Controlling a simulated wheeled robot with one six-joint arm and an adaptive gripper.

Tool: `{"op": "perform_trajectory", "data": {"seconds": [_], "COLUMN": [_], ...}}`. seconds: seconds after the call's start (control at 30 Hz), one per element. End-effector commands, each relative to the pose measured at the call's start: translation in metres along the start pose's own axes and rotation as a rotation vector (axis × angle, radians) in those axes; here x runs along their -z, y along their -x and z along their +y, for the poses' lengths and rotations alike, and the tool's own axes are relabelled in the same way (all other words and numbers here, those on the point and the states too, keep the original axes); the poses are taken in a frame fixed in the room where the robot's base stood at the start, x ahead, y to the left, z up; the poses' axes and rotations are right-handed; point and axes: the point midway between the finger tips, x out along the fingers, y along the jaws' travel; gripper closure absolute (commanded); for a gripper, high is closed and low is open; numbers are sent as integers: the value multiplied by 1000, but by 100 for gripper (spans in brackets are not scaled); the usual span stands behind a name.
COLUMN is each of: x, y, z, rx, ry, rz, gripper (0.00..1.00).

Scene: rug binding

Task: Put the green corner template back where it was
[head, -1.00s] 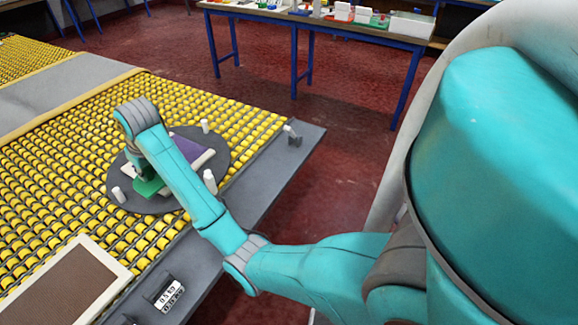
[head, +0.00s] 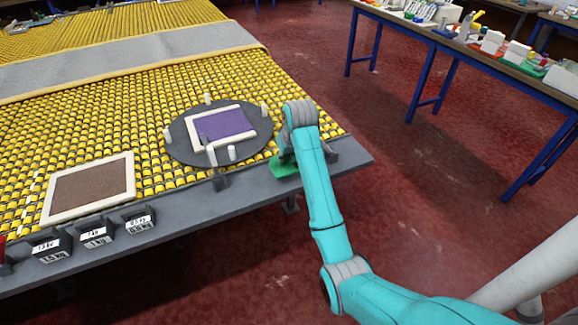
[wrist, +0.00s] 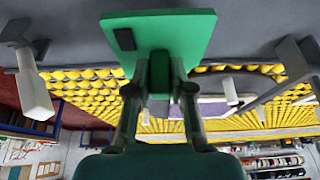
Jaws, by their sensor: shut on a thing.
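The green corner template (head: 284,170) is in my gripper (head: 285,155), at the grey front edge of the table, right of the round disc. The wrist view shows it as a flat green plate (wrist: 185,32) with a black patch and a green grip block. The fingers of my gripper (wrist: 160,75) are shut on that block. The arm partly hides the template in the head view; I cannot tell whether it touches the grey edge. The purple rug piece (head: 226,124) with pale borders lies on the dark disc (head: 180,148).
White pegs stand around the disc. A grey clamp (head: 218,170) stands left of my gripper and another (head: 332,150) close on its right. Labelled weights (head: 97,233) and a brown framed piece (head: 92,188) are at left. A blue-legged bench (head: 460,50) stands behind.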

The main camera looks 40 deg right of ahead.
Motion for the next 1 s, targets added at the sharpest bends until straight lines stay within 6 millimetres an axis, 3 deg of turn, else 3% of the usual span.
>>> {"op": "perform_trajectory", "data": {"seconds": [0.37,0.77,0.8,0.87,1.0], "x": [-15,-17,-16,-16,-16], "y": [-35,-40,-39,-39,-39], "z": [0,0,0,0,0], "rx": [0,0,0,0,0], "ry": [0,0,0,0,0], "rz": [-2,0,0,0,0], "gripper": [100,100,68,53,53]}}
